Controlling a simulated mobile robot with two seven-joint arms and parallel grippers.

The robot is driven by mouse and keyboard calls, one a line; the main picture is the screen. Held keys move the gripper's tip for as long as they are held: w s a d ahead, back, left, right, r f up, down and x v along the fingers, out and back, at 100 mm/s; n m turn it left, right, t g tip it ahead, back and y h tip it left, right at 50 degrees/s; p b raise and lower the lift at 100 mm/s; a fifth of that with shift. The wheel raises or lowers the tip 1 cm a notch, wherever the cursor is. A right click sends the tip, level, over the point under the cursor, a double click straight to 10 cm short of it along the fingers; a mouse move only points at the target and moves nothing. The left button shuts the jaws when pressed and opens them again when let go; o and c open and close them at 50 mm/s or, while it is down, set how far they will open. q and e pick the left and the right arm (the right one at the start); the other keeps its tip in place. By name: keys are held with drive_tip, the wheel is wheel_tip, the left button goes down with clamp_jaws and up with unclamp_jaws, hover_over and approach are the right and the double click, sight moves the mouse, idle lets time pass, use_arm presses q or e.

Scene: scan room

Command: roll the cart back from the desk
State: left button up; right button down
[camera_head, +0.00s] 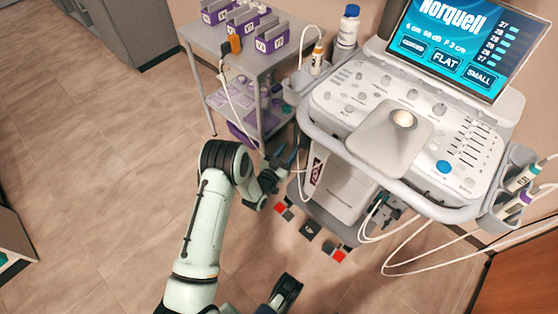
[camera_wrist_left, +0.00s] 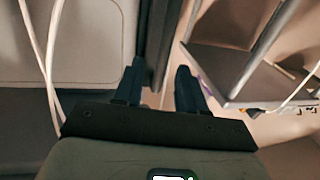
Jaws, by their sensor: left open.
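A grey wheeled-looking cart (camera_head: 238,47) with lower shelves stands at the top middle in the head view, left of the white ultrasound machine (camera_head: 345,110). Its wheels are not clear. In the left wrist view its grey shelf and posts (camera_wrist_left: 222,60) are at the right. My left gripper (camera_head: 283,157) is open and low, near the gap between the cart and the machine. In the left wrist view my left gripper (camera_wrist_left: 157,80) has its two dark fingers apart, with a dark vertical edge beyond them. I see nothing held.
White cables (camera_head: 395,268) hang from the machine's right side; others (camera_wrist_left: 45,60) cross the left of the wrist view. Purple bins (camera_head: 262,42) stand on the cart. A grey cabinet (camera_head: 118,32) is at the top left. The tiled floor (camera_head: 85,150) left is clear.

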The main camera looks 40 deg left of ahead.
use_arm(q)
drive_tip(key=s, duration=0.4)
drive_tip(key=s+d, duration=0.1)
drive_tip(key=shift+s+p, duration=0.4)
use_arm(e)
drive_tip(key=shift+s+a+r+g, duration=0.15)
drive_tip(key=shift+s+a+r, duration=0.15)
drive_tip(key=shift+s, duration=0.15)
drive_tip(key=shift+s+a+r+g, duration=0.15)
drive_tip(key=shift+s+r, duration=0.15)
drive_tip(key=shift+s, duration=0.15)
